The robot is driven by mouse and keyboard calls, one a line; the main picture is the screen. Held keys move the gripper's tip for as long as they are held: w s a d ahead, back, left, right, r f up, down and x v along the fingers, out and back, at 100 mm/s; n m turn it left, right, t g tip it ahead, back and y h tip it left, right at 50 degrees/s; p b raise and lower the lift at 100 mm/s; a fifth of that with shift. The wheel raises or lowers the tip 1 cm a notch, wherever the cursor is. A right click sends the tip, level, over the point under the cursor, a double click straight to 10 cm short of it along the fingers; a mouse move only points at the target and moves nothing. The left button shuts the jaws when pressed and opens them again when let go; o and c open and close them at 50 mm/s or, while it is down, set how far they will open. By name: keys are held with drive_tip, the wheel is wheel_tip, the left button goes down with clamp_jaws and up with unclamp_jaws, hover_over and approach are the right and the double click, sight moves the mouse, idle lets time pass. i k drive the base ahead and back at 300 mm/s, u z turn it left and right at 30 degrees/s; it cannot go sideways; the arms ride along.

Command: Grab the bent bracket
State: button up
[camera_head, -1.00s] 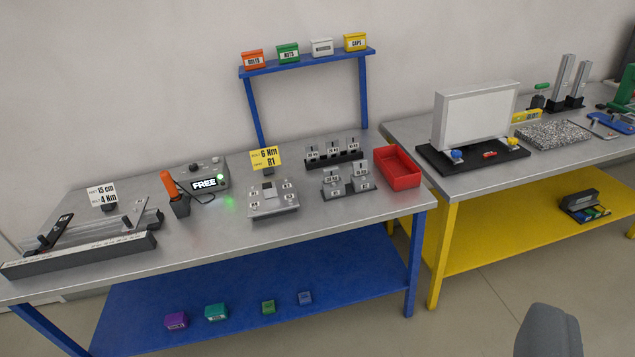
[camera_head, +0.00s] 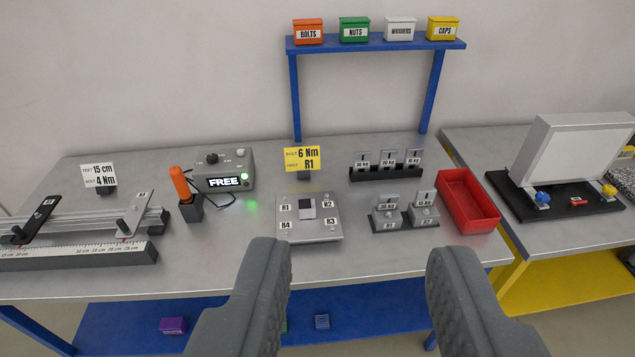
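Several small grey metal brackets with white labels stand on the left bench. Three are in a row on a black rack (camera_head: 386,174) at the back, and two stand on grey blocks in front, a left one (camera_head: 386,205) and a right one (camera_head: 424,203). I cannot tell which of them is bent. My gripper (camera_head: 359,250) is open and empty. Its two dark grey fingers are wide apart in the lower part of the view, in front of the bench, with the front brackets beyond the gap.
A red open tray (camera_head: 468,203) sits right of the brackets. A metal plate (camera_head: 309,221) marked R1 to R4 lies to their left, with a yellow sign (camera_head: 302,159) behind. A blue shelf (camera_head: 375,44) with small boxes rises at the back.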

sight(388, 201)
drive_tip(key=z, duration=0.1)
drive_tip(key=i, duration=1.35)
drive_tip(key=z, duration=0.7)
